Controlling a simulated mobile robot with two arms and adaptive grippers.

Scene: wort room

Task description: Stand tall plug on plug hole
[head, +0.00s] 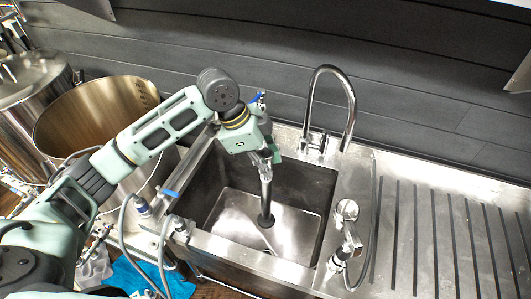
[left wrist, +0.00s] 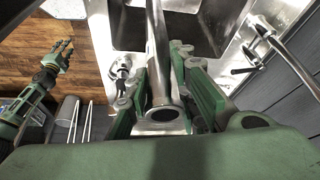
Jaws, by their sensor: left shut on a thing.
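The tall plug (head: 266,195) is a metal tube with a dark lower end, upright over the sink floor. My left gripper (head: 268,158) is shut on its upper part. In the left wrist view the tube (left wrist: 156,45) runs between the green fingers of my left gripper (left wrist: 160,95), its open ring end nearest the camera. No plug hole shows; the plug's dark end may cover it. I cannot tell whether that end touches the floor. My right gripper (left wrist: 58,55) shows at the left of the left wrist view, apart from the plug, its fingers spread and empty.
The steel sink (head: 225,215) has walls around the plug. A tall curved tap (head: 350,100) stands behind it, and a spray tap (head: 347,235) stands at its right rim. A ribbed drainboard (head: 440,230) lies further right. A large open pot (head: 95,115) stands left.

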